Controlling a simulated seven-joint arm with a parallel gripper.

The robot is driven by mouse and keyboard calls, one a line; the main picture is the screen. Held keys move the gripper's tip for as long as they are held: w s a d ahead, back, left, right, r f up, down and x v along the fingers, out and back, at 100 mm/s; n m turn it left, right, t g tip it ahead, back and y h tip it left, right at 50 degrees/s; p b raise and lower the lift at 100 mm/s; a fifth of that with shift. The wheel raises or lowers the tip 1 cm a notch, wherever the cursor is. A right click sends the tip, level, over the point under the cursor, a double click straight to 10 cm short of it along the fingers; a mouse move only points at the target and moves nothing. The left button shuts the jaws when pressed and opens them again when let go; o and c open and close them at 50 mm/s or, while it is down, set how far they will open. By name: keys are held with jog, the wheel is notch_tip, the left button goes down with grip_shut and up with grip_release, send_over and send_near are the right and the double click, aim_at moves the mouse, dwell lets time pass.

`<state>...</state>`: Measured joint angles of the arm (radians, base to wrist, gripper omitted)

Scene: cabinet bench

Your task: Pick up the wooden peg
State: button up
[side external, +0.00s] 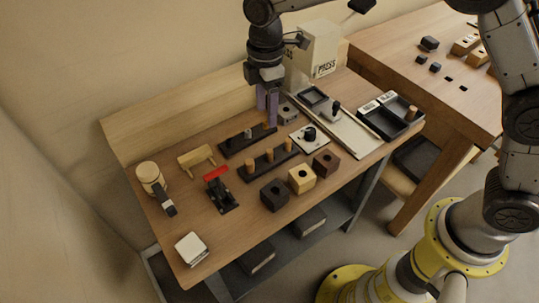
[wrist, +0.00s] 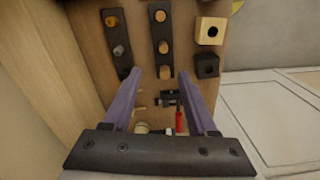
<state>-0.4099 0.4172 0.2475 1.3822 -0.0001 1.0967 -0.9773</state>
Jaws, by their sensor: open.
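Wooden pegs stand upright in the front dark rack (side external: 270,161); one is the middle wooden peg (side external: 270,155), and they also show in the wrist view, the nearest peg (wrist: 165,73) lying between my fingertips in the picture. The rear dark rack (side external: 232,147) holds a metal peg (side external: 248,133) and, in the wrist view, a wooden peg (wrist: 111,21). Another wooden peg (side external: 411,113) stands in the black tray at the right. My gripper (side external: 267,108) is open and empty, pointing down near the rear rack's right end. Its two purple fingers (wrist: 161,74) show apart.
Dark and light holed blocks (side external: 301,178) stand in front of the racks. The press (side external: 314,52) stands behind right. The black tray (side external: 381,121) is at the right.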

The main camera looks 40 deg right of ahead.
send_over(270, 151)
jog(key=f, duration=0.7)
jog(key=shift+w+a+f, duration=0.1)
jog(key=shift+w+f, duration=0.15)
jog(key=shift+w, duration=0.15)
jog(key=shift+s+f, duration=0.2)
jog(key=shift+f, duration=1.15)
jog(key=shift+s+f, duration=0.15)
jog(key=shift+f, duration=1.2)
grip_shut()
